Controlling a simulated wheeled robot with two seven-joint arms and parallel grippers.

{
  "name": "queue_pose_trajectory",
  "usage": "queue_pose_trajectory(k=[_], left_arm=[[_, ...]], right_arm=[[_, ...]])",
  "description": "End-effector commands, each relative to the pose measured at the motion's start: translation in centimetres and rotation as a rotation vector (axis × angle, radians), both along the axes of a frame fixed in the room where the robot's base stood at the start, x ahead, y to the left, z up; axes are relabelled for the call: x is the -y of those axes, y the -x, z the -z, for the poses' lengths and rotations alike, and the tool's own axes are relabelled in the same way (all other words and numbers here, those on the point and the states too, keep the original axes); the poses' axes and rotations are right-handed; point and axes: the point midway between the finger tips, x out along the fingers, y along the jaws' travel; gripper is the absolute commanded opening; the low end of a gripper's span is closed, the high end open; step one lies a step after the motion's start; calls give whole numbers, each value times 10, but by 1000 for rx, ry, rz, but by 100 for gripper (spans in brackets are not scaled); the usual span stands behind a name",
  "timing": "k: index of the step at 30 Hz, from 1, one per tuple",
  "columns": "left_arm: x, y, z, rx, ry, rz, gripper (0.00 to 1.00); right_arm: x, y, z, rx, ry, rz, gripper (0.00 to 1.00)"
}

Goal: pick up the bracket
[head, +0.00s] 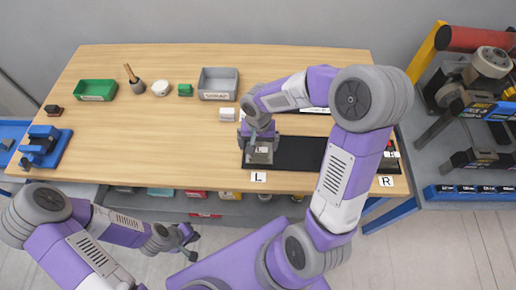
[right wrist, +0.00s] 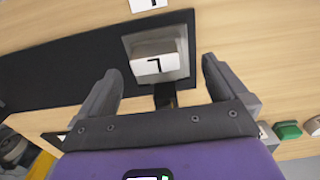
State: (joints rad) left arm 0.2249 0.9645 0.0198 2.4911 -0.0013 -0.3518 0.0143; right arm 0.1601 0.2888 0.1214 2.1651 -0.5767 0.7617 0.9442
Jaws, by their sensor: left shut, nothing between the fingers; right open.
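In the right wrist view the bracket (right wrist: 155,62) shows a grey plate under the block and a dark strip toward me. My right gripper (head: 259,142) is over it, partly hiding it in the head view. In the right wrist view my right gripper (right wrist: 158,75) is open, one finger on each side of the block, with gaps visible. My left gripper (head: 192,243) is shut and empty, low in front of the table.
A second small piece (head: 390,160) is at the mat's right end, near the "R" label (head: 386,181). A green tray (head: 97,90), a grey scrap bin (head: 218,83) and a blue fixture (head: 45,147) stand on the table. The middle left is clear.

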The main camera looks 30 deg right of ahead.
Motion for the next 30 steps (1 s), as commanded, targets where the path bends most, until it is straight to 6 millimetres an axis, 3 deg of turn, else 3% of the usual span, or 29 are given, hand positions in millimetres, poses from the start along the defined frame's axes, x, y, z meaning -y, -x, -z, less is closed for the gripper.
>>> queue_pose_trajectory(k=[9, 17, 30], left_arm=[[0, 0, 7, 0, 0, 0, 0], [0, 0, 7, 1, 0, 0, 0], [0, 0, 7, 1, 0, 0, 0]], right_arm=[[6, -1, 44, -2, -1, -2, 100], [6, -1, 46, 1, -2, -1, 100], [6, -1, 46, 1, -2, -1, 36]])
